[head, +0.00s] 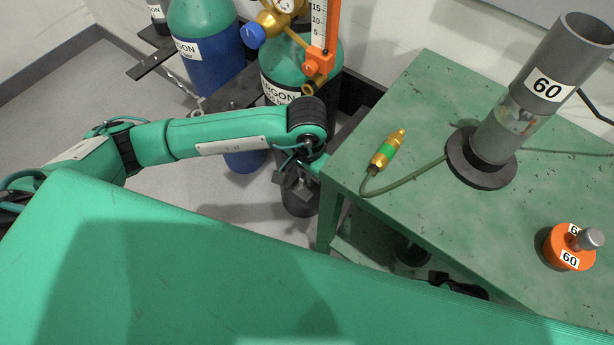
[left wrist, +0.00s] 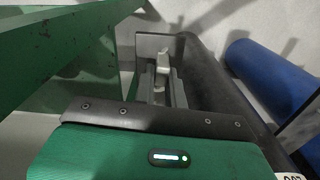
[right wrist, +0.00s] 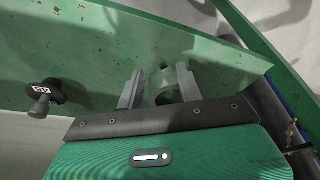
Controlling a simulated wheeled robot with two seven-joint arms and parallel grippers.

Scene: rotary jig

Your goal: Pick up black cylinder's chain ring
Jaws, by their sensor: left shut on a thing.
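The black cylinder (head: 298,88) has a green shoulder and an ARGON label and stands left of the green table. Its dark body (left wrist: 222,100) runs close along the right of my left gripper in the left wrist view. My left gripper (head: 297,188) points down in front of that cylinder, beside the table's left corner. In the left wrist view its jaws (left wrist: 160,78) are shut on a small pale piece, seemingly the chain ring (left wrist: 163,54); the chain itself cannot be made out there.
The green table (head: 400,110) carries a grey tube marked 60 (head: 560,60), an orange weight (head: 568,250) and a brass fitting (head: 388,150) on a hose. A blue cylinder (head: 215,65) stands left of the black one.

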